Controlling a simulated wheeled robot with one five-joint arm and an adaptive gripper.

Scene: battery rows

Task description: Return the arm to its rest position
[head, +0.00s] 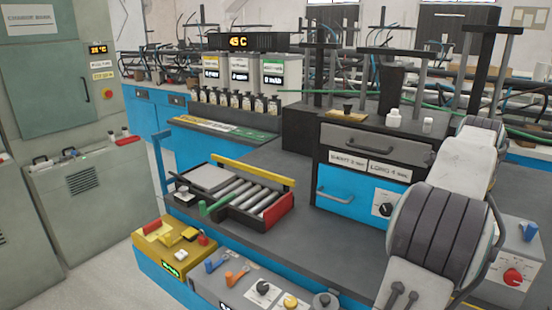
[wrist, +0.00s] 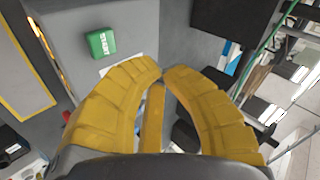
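My arm (head: 440,220), white with dark ribbed joints, rises along the right side of the head view. Its end is out of that view. In the wrist view my gripper (wrist: 162,70) shows as curved yellow fingers with tips drawn almost together. A narrow yellow piece stands between them, apparently another finger. I see no separate object held. A green START button (wrist: 102,43) on a grey box lies beyond the left finger, apart from it as far as I can tell.
A roller tray (head: 240,197) with a yellow bar sits on the grey bench. A drawer unit (head: 372,142) stands behind it, near my arm. Control panels (head: 268,288) line the bench front. Several small bottles (head: 233,100) stand at the back. Free floor (head: 105,265) shows at left.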

